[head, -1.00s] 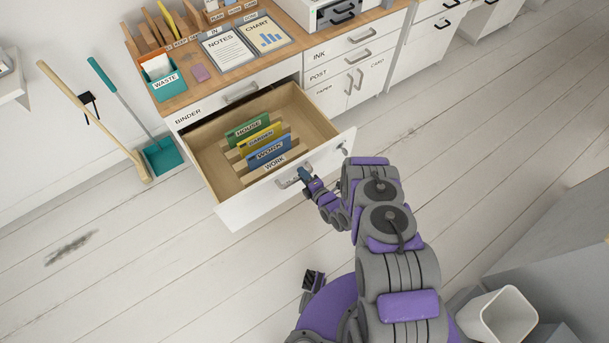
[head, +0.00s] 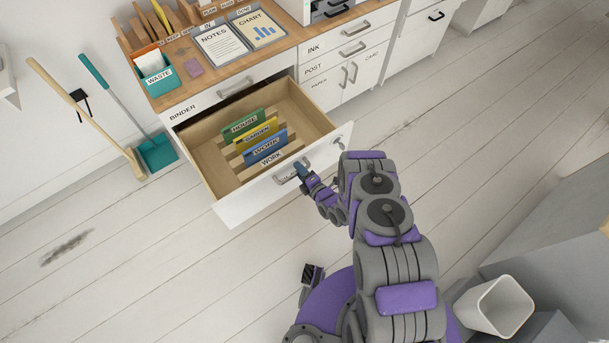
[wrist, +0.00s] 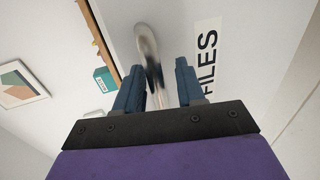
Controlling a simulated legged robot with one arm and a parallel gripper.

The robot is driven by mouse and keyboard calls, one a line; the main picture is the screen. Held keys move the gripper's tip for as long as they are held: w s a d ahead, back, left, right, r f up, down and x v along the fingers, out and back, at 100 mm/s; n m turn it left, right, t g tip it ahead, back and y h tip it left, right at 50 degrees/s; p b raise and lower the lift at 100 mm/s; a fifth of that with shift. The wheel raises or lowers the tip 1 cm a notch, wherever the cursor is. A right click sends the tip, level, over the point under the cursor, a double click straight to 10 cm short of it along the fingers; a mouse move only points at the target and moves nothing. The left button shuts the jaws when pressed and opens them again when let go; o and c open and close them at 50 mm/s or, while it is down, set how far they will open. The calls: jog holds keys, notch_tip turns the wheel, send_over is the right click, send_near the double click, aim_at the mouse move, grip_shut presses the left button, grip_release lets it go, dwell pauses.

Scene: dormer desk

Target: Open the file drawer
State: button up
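The file drawer (head: 240,207) stands pulled far out of the desk in the head view, its inside in plain sight. It holds upright folders marked HOUSE, GARDEN and WORK, with one more label hard to read. My gripper (head: 301,172) is at the drawer's front, by the right part of its grey handle (head: 283,178). In the wrist view the handle (wrist: 148,50) runs between the two blue fingers of my gripper (wrist: 158,88). The fingers stand apart, with a gap visible beside the handle. The FILES label (wrist: 206,68) is just right of them.
A broom (head: 85,115) and a teal dustpan (head: 157,154) lean at the left wall. A white bin (head: 494,307) stands at the lower right. The desktop holds a teal WASTE box (head: 158,77) and clipboards.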

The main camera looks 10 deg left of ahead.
jog(key=v, duration=1.7)
jog(key=shift+s, duration=0.2)
jog(key=shift+w, duration=0.1)
